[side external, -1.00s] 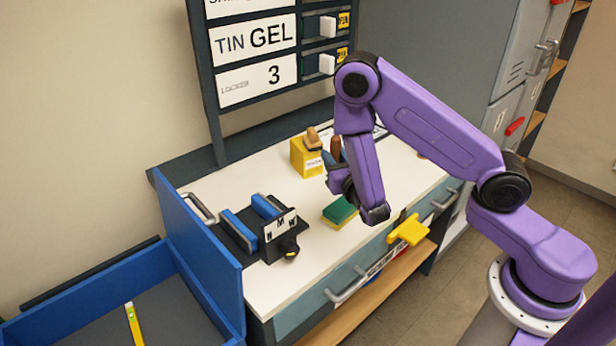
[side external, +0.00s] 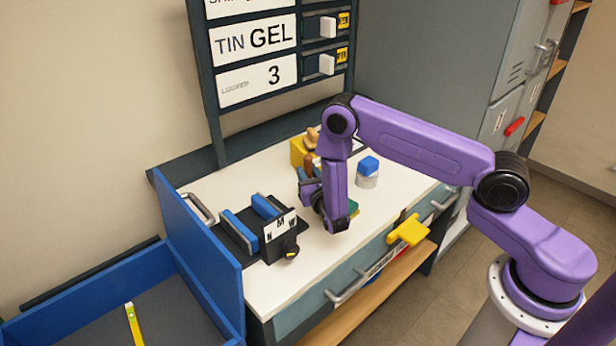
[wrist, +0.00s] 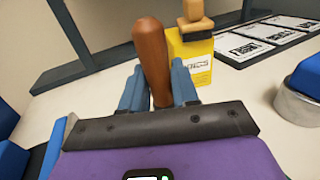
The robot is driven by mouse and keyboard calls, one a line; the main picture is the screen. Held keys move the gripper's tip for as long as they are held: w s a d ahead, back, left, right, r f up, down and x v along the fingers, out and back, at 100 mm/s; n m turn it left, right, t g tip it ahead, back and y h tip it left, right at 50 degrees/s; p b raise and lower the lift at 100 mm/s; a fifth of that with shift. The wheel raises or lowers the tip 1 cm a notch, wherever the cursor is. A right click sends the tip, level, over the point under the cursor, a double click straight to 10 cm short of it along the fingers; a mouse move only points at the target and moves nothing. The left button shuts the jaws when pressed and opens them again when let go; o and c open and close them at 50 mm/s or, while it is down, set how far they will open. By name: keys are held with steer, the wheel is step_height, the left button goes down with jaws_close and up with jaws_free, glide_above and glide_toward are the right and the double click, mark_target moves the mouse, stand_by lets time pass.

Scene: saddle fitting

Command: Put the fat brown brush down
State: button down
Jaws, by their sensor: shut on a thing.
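My gripper (wrist: 158,88) is shut on the fat brown brush (wrist: 151,52), with a blue finger on each side of its rounded brown handle. The handle points upward in the wrist view. The brush's lower end is hidden behind my gripper, so I cannot tell whether it touches the worktop. In the side view my gripper (side external: 307,183) is over the white worktop (side external: 325,262), between the yellow box and the black-and-blue fixture. Only a bit of brown handle shows there.
A yellow box (wrist: 193,62) with a wooden-handled brush (wrist: 194,22) on it stands behind my gripper. A blue-lidded jar (side external: 367,173) stands right. A green sponge (side external: 352,208) is partly hidden by my arm. The black-and-blue fixture (side external: 240,232) stands left. Clear worktop lies in front.

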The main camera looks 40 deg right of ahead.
steer(key=shift+f, duration=0.55)
steer(key=shift+f, duration=0.35)
